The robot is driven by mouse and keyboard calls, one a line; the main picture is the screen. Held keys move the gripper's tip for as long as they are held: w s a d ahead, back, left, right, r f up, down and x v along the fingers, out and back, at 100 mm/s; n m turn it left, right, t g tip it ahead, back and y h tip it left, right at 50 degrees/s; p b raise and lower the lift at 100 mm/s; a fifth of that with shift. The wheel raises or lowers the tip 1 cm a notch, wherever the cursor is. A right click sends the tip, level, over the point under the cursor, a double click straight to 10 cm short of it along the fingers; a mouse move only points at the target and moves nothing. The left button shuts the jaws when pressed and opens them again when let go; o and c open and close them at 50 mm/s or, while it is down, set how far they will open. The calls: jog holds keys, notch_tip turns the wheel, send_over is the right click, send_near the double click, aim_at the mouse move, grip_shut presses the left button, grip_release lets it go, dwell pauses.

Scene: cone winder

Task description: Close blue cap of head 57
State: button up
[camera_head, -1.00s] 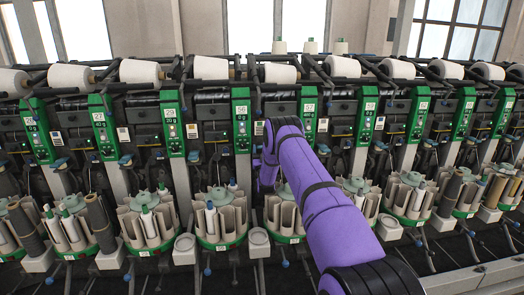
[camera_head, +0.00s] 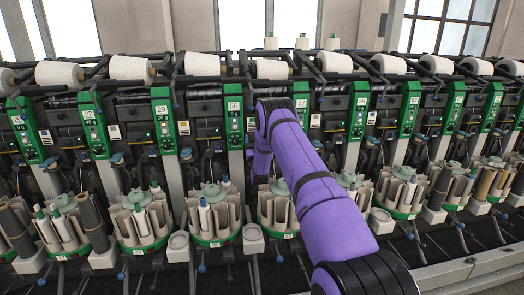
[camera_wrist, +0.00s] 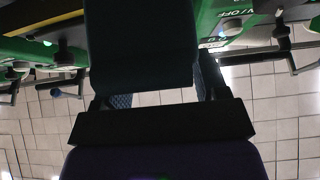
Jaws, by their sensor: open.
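Head 57 shows in the head view by its green panel (camera_head: 301,100), just right of the head 56 panel (camera_head: 234,115). My purple arm reaches across the front of head 57 and covers much of it. The blue cap of head 57 cannot be made out in either view. In the head view my gripper is hidden or merges with the dark machine behind my arm. In the wrist view my gripper (camera_wrist: 150,80) is a dark body, open, with its fingertips unclear. Nothing is seen held.
Neighbouring heads stand in a close row with green panels, such as head 29 (camera_head: 162,120). White yarn cones (camera_head: 202,64) line the top. Round bobbin magazines (camera_head: 212,215) stick out below. The tiled floor (camera_wrist: 270,110) shows in the wrist view.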

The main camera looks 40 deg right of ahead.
jog(key=s+a+r, duration=0.1)
jog(key=s+a, duration=0.5)
jog(key=s, duration=0.7)
jog(key=shift+a, duration=0.15)
jog(key=shift+r, duration=0.1)
